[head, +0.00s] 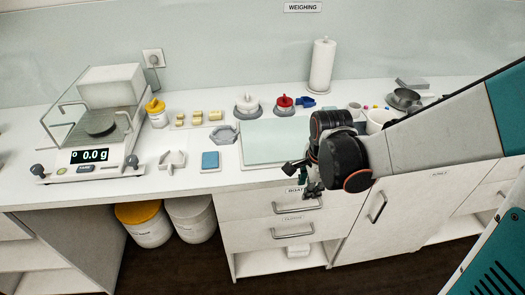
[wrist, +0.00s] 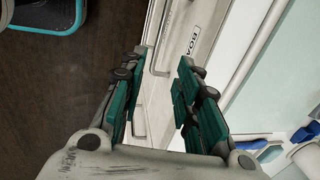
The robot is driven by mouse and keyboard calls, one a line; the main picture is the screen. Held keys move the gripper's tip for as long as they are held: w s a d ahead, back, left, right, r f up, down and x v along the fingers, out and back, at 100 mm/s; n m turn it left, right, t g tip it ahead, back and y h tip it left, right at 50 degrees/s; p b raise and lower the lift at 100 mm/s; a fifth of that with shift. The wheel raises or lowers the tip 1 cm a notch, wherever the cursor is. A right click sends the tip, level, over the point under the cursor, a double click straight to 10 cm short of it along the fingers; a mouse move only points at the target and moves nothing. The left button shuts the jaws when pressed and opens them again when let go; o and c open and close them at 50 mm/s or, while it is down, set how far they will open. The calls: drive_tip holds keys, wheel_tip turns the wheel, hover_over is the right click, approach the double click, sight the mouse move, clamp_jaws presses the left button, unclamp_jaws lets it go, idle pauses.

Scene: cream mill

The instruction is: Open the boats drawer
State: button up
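The boats drawer (head: 243,206) is the top drawer of the white cabinet under the counter, and looks shut. Its grey bar handle (head: 290,209) shows in the head view below the label, its right part close to my gripper. My gripper (head: 305,181) is in front of the drawer's upper right part. In the wrist view my gripper (wrist: 164,62) is open, its green-padded fingers spread on either side of a pale strip of the drawer front. The "BOA…" label (wrist: 192,42) shows just beyond the fingertips. I cannot tell whether the fingers touch the handle.
A second drawer (head: 250,236) with its own handle sits below, over an open shelf. A cupboard door (head: 350,225) is to the right. The counter above holds a pale green mat (head: 265,145), a scale (head: 95,160) and small items. Two lidded tubs (head: 145,225) stand left of the cabinet.

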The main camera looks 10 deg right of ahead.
sight(301, 209)
drive_tip(key=w+f+b, duration=0.1)
drive_tip(key=f+b, duration=0.1)
drive_tip(key=f, duration=0.2)
drive_tip(key=f+b, duration=0.2)
drive_tip(key=f, duration=0.3)
drive_tip(key=w+f+b, duration=0.1)
drive_tip(key=f+b, duration=0.1)
drive_tip(key=f, duration=0.2)
drive_tip(key=shift+w+f, duration=0.3)
drive_tip(key=shift+f, duration=0.1)
drive_tip(key=shift+c, duration=0.6)
clamp_jaws()
